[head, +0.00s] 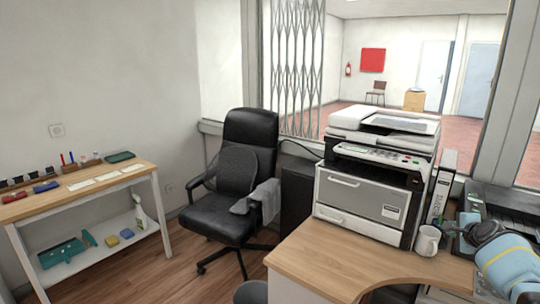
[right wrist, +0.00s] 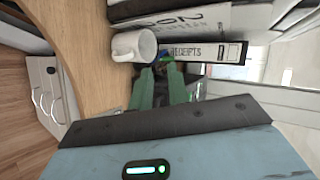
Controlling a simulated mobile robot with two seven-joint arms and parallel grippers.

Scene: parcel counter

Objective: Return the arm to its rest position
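My right arm (head: 508,262), blue and grey, reaches over the right end of the wooden counter (head: 320,258) in the head view. In the right wrist view my right gripper (right wrist: 161,72) shows two green fingers with a narrow dark gap between them. I see nothing clearly held in it. Its fingertips point toward a white mug (right wrist: 133,45) and a binder marked RECEIPTS (right wrist: 207,51). A small blue thing near the tips is too small to make out. My left gripper is not in view.
The mug (head: 427,240) and binder (head: 437,187) stand close to my right arm, beside a large printer (head: 368,190). A dark device (head: 510,205) sits at the far right. An office chair (head: 235,185) and a side table (head: 85,183) stand left. The counter's front left is clear.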

